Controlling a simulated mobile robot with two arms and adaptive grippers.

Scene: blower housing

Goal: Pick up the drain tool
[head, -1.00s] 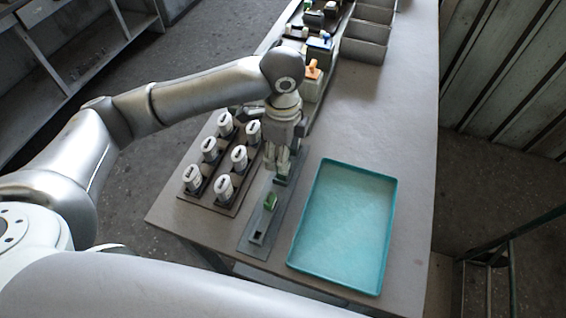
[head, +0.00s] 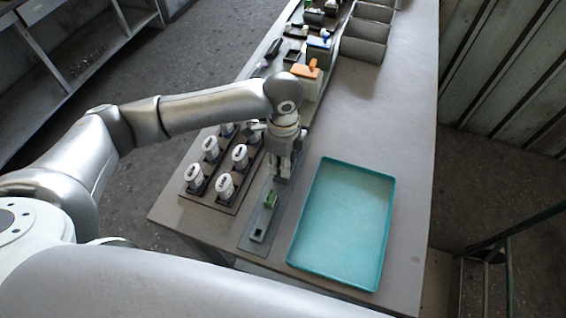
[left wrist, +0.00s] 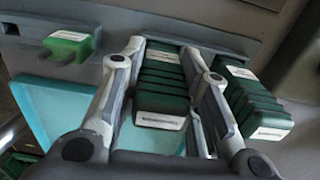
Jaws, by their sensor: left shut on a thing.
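My left gripper (head: 280,178) points down at the narrow grey rack strip (head: 247,243) between the white cylinders and the teal tray. The left wrist view shows its two fingers (left wrist: 163,58) on either side of a dark green ribbed block (left wrist: 163,97) with a white label, and it is shut on this block. I cannot tell by its look whether this block is the drain tool. A similar ribbed green block (left wrist: 252,103) stands beside it, outside the fingers. A smaller green piece (head: 270,200) sits farther along the strip, nearer the front. My right gripper is out of view.
Several white cylinders (head: 240,156) stand in a dark rack left of the strip. The empty teal tray (head: 345,222) lies close on the right. An orange-topped container (head: 304,76) and grey bins (head: 363,47) stand farther back. The table's right side is clear.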

